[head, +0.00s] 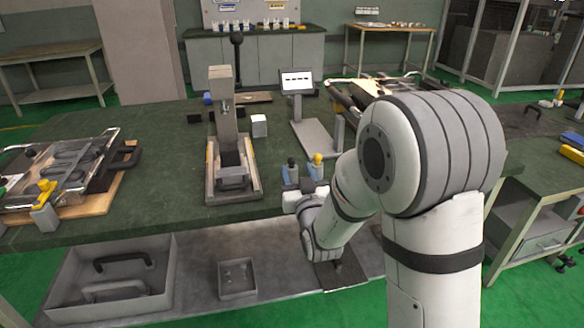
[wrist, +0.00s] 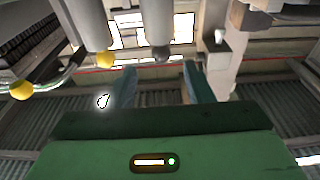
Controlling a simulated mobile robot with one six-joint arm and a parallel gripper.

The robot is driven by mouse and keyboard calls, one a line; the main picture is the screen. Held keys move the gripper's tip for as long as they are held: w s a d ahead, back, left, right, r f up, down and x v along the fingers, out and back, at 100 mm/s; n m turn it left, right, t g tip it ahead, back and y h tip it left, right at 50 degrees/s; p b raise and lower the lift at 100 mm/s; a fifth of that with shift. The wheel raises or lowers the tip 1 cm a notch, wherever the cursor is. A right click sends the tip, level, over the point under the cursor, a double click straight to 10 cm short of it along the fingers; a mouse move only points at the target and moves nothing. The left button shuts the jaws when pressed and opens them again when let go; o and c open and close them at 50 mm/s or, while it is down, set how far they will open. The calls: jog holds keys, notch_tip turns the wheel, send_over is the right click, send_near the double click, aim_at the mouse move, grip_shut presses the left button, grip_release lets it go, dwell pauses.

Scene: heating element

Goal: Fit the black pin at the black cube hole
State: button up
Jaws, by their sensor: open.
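My gripper (wrist: 160,72) shows in the wrist view with its two teal fingers apart and nothing clearly held between them. There, a black-topped piece (head: 291,162), possibly the black pin, stands beside a yellow-topped piece (head: 316,159) just beyond my wrist. In the wrist view, a dark rounded tip (wrist: 161,53) shows between the fingers and a yellow tip (wrist: 105,60) to the left. I cannot tell which object is the black cube or see its hole. A small dark block (head: 194,118) lies farther back left.
A grey press-like stand (head: 226,135) rises left of my gripper, with a small white block (head: 259,126) beside it. A screen (head: 297,82) stands behind. A metal-framed fixture (head: 70,170) fills the table's left. Bare green tabletop (head: 155,175) lies between fixture and stand.

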aim_at(293, 164)
jog(key=x, duration=0.5)
jog(key=shift+w+a+f, duration=0.2)
jog(key=shift+w+f, duration=0.1)
jog(key=shift+w, duration=0.05)
jog(key=shift+c, duration=0.6)
grip_shut()
